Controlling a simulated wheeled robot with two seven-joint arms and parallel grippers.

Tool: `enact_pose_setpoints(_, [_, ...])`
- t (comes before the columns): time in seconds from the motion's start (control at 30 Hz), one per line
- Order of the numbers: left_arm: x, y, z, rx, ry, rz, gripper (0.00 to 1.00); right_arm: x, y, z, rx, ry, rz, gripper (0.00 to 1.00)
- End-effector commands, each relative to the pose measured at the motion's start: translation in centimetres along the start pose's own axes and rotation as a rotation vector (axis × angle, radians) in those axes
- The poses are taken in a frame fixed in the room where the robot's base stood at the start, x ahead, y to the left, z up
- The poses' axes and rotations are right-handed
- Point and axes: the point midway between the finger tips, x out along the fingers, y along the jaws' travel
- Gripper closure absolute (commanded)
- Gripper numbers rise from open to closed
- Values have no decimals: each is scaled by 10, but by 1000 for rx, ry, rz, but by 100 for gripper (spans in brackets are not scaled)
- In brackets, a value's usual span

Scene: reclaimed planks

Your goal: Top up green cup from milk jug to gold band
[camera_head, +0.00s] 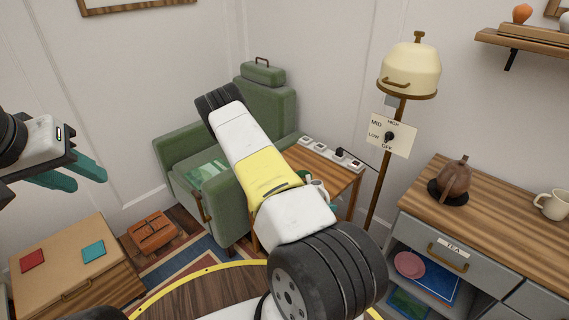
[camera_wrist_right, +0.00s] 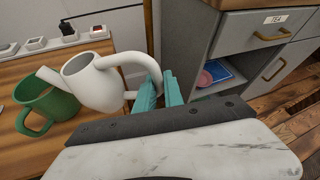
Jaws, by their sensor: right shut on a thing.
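The white milk jug (camera_wrist_right: 98,85) is in the right wrist view, with its handle between the teal fingers of my right gripper (camera_wrist_right: 160,92), which is shut on it. The jug's spout points left, at the rim of the green cup (camera_wrist_right: 52,108). Whether spout and cup touch, I cannot tell. The cup stands upright on the small wooden table. The milk level and a gold band cannot be made out. In the head view my right arm hides most of the jug and cup. My left gripper (camera_head: 80,174) is open and empty at the left edge.
The small wooden table (camera_head: 345,184) carries a row of sockets (camera_head: 332,152) at its back edge. A lamp stand with a dial plate (camera_head: 391,136) rises behind it. A green armchair (camera_head: 185,150) is left, a drawer cabinet (camera_head: 505,222) with a brown teapot (camera_head: 455,179) and cream mug (camera_head: 552,204) right.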

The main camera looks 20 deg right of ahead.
Motion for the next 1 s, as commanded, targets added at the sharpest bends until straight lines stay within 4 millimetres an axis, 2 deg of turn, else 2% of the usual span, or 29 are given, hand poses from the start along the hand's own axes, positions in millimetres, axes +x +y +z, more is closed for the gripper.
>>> enact_pose_setpoints(0.1, [0,0,0,0,0,0,64,6,-3,-15,46,-12,20,100])
enact_pose_setpoints(0.3, [0,0,0,0,0,0,64,12,-5,-31,136,-31,57,100])
enact_pose_setpoints(0.53, [0,0,0,0,0,0,64,15,-6,-39,195,-43,82,100])
enact_pose_setpoints(0.67, [0,0,0,0,0,0,64,10,-8,-29,206,-45,85,100])
enact_pose_setpoints(1.0, [0,0,0,0,0,0,64,-10,-18,14,206,-44,85,100])
